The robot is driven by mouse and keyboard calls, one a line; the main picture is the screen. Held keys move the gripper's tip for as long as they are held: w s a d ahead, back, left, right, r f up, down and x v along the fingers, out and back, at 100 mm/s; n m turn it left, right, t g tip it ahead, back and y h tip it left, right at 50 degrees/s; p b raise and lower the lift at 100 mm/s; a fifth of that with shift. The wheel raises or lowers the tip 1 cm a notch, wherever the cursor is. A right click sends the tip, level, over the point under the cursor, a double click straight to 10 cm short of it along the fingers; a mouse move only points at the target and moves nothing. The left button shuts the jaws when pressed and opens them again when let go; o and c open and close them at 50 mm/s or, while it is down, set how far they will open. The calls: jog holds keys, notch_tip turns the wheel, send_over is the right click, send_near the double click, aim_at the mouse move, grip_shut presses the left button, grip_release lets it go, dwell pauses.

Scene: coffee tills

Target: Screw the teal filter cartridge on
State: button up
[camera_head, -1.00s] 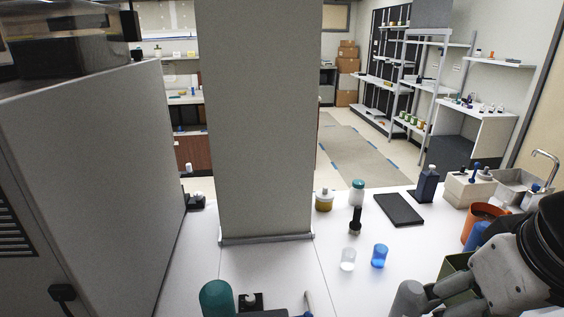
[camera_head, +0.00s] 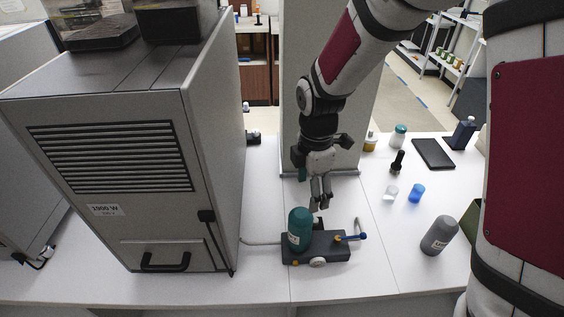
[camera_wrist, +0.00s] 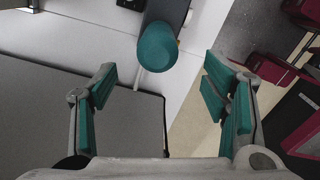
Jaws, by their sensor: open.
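The teal filter cartridge (camera_head: 300,229) stands upright at the left end of a dark filter base (camera_head: 318,258) on the white counter. A pale label shows on its side. I cannot tell how firmly it is seated. My gripper (camera_head: 320,203) hangs just above and behind it, slightly to the right, fingers pointing down. In the wrist view the cartridge's rounded teal top (camera_wrist: 158,47) lies ahead of the two spread, teal-padded fingers (camera_wrist: 162,85), apart from them. The gripper is open and empty.
A large grey machine (camera_head: 130,150) stands close on the left, and a grey pillar (camera_head: 368,120) is behind my gripper. The counter in front of the base is clear.

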aim_at(301, 213)
jog(key=shift+a+f+n, duration=0.5)
jog(key=shift+a+f, duration=0.1)
jog(key=shift+a, duration=0.15)
jog(key=shift+a+f, duration=0.1)
jog(key=shift+f, duration=0.15)
notch_tip(301, 213, down, 8)
jog(key=b, duration=0.3)
jog(key=shift+w+f, duration=0.1)
jog(key=shift+f, duration=0.15)
jog(key=shift+r, duration=0.1)
jog(key=c, duration=1)
jog(key=m, duration=1.6)
jog(key=shift+m, duration=0.4)
jog(key=m, duration=2)
jog(key=shift+m, duration=0.4)
jog(key=m, duration=0.7)
jog(key=shift+m, duration=0.4)
jog(key=m, duration=0.7)
jog(key=o, duration=1.2)
